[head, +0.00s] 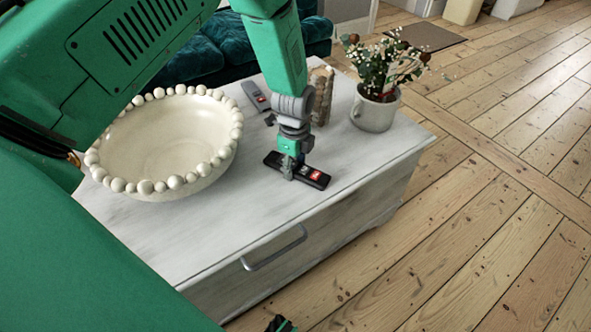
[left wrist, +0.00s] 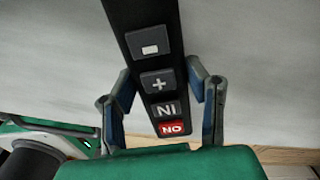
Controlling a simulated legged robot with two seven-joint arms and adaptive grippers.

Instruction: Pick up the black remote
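The black remote (head: 313,178) lies flat on the white drawer chest, with a red button and a few grey ones on top. My left gripper (head: 291,168) reaches down over it from above. In the left wrist view the remote (left wrist: 155,75) runs between the two fingers of my left gripper (left wrist: 161,85), which stand apart on either side of it with narrow gaps. My left gripper is open. A small dark and green part at the bottom edge of the head view may be the tip of my right gripper (head: 280,324); its fingers cannot be made out.
A white beaded bowl (head: 165,142) stands left of the remote. A grey remote (head: 256,96) and a brown ridged object (head: 322,97) lie behind. A potted plant (head: 374,108) is at the back right. The chest's front right top is clear.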

